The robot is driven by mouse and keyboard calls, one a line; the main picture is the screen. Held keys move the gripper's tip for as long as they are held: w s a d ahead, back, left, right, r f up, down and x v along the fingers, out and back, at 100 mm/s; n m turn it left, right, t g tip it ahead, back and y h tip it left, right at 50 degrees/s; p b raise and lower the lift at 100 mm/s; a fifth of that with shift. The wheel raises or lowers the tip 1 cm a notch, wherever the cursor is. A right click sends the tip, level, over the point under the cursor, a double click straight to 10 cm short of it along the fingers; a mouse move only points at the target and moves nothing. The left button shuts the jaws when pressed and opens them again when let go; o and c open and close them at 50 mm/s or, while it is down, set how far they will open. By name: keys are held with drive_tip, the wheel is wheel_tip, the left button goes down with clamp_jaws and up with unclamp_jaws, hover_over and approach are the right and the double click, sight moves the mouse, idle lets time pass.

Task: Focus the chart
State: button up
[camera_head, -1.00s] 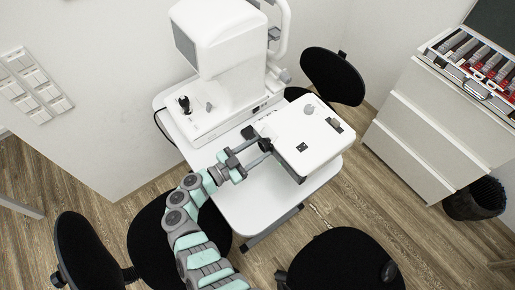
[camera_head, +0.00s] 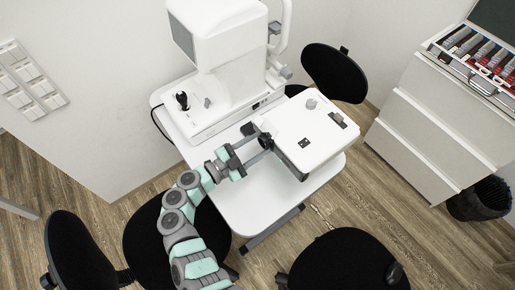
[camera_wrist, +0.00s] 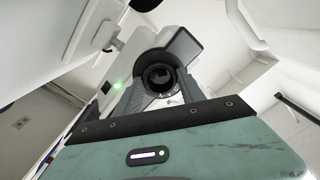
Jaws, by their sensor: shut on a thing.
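A white box-shaped projector (camera_head: 312,122) sits on the right part of the white table. Its dark round lens (camera_head: 265,141) sticks out of the side facing my arm. My gripper (camera_head: 262,146) reaches it from the lower left, with its fingers on either side of the lens. In the wrist view, the lens ring (camera_wrist: 158,76) sits between the two grey fingers, and my gripper is shut on it. A small green light (camera_wrist: 117,85) glows on the projector's front. No chart shows in these views.
The white table (camera_head: 253,205) also bears a large white eye-exam machine (camera_head: 225,95) behind my gripper. Black chairs (camera_head: 345,262) stand around it. A white drawer cabinet (camera_head: 425,130) with an open lens case (camera_head: 475,60) stands at right, beside a black bin (camera_head: 480,200).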

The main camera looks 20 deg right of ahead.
drive_tip(key=o, duration=1.4)
drive_tip(key=shift+c, duration=0.2)
drive_tip(key=v, duration=1.1)
